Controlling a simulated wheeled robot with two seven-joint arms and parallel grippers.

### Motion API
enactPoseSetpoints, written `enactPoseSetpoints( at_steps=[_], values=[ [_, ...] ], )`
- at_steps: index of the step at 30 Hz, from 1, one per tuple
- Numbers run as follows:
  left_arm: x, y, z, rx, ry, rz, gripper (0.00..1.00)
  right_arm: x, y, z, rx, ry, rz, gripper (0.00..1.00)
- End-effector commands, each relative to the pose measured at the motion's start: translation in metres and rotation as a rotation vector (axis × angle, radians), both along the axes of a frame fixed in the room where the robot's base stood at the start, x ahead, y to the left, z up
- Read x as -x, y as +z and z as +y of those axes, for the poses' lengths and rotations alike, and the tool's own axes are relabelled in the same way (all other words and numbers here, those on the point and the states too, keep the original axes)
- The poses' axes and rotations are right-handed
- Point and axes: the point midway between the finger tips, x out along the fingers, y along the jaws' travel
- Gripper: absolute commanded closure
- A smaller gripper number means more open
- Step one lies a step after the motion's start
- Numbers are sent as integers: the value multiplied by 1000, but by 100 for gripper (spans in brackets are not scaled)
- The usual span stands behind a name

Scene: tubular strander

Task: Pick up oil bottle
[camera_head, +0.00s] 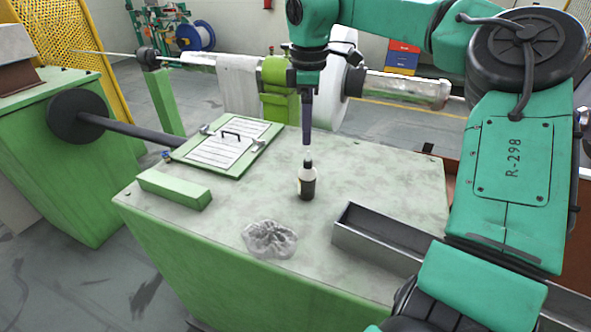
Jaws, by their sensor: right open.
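The oil bottle (307,184) is small and dark with a pale label and a black pointed cap. It stands upright on the grey top of the green bench (376,164), near the middle. My right gripper (306,138) hangs straight down above the bottle, its fingers seen edge-on as a narrow dark shape. The fingertips are just above the bottle's cap in the picture; the exact gap cannot be told. The gripper is open and holds nothing. My left gripper is not in view.
A clear crumpled bag (270,239) lies in front of the bottle. A metal tray (380,235) is at right. A horizontal shaft with a roll (332,92) runs behind.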

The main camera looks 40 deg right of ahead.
Motion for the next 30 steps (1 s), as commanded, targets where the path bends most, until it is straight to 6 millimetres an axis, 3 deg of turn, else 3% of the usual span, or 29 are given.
enactPoseSetpoints(
  at_steps=[4,8,17,24,25,26,30],
  values=[
    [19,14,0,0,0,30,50,-2,-37,-2,-6,2,4,10],
    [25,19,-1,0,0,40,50,-4,-59,-4,-3,2,2,10],
    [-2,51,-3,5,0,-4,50,-9,-107,-7,-3,0,3,10],
    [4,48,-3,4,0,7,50,-10,-116,-7,-3,-1,-3,10],
    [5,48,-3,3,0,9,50,-10,-116,-7,-2,0,-2,14],
    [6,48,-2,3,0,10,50,-10,-116,-7,-2,0,-2,25],
    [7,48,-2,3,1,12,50,-10,-116,-7,-2,0,-2,79]
  ],
)
